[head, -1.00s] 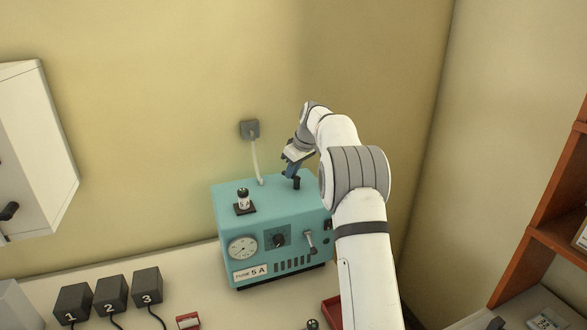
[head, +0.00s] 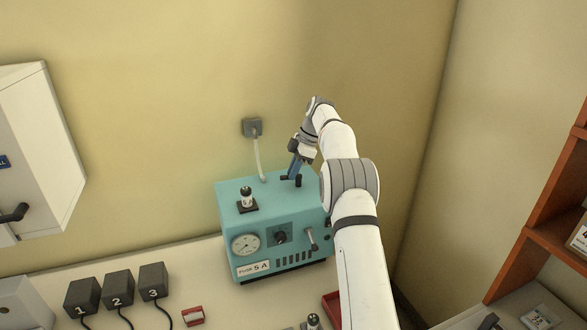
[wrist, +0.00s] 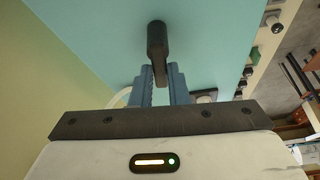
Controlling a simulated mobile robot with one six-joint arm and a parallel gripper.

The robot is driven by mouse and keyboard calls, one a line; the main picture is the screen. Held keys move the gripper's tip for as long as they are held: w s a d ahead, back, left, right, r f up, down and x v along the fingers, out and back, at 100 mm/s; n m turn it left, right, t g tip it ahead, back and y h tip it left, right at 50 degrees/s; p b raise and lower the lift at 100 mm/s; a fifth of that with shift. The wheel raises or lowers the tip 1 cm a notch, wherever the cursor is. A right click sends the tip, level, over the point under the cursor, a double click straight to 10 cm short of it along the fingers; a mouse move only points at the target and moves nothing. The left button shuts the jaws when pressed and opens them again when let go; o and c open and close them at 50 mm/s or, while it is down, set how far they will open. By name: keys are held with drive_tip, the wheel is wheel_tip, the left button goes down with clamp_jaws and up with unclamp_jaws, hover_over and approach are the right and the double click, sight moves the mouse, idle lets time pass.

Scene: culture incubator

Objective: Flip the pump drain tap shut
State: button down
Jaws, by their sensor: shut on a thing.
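The pump is a teal box (head: 255,200) with a round gauge and a fuse label on its front, in the head view. A black tap lever (head: 298,182) stands on its top near the back right. In the wrist view the black lever (wrist: 157,42) has a rounded end and reaches down between the two blue fingers. My gripper (head: 293,174) is at this lever, and in the wrist view my gripper (wrist: 159,78) is shut on it. The lever's base is partly hidden by the fingers.
A grey-handled lever (head: 311,238) is on the pump's front right. A hose runs to the wall socket (head: 252,128). Black numbered blocks (head: 117,288) sit on the bench at left. A red tray (head: 332,304) lies at the front.

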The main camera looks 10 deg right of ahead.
drive_tip(key=shift+s+n+g, duration=0.1)
drive_tip(key=shift+n+g, duration=0.3)
drive_tip(key=shift+n, duration=0.5)
drive_tip(key=c, duration=1.4)
unclamp_jaws()
